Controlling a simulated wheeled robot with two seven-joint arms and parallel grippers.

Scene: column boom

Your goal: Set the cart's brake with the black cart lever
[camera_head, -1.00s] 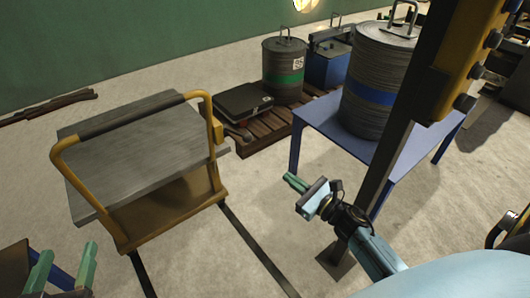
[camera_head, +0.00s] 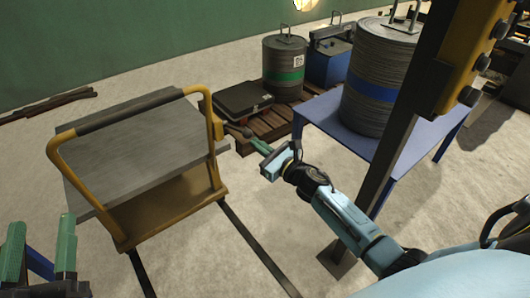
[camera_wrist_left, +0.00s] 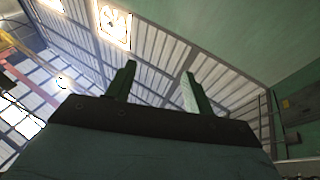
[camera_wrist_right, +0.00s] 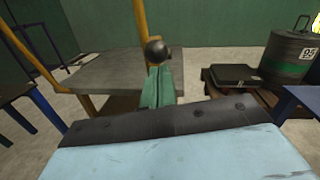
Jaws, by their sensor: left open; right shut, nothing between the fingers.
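The lever's round black knob (camera_wrist_right: 157,50) shows large in the right wrist view, just beyond my fingertips. My right gripper (camera_head: 257,142) is shut and empty, pointing at the knob; I cannot tell whether it touches.
A wooden pallet (camera_head: 250,143) with a black case (camera_head: 243,99) and a green-banded drum (camera_head: 284,75) lies behind the lever. A blue table (camera_head: 340,135) bears a larger drum (camera_head: 379,75). Rails run along the floor.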

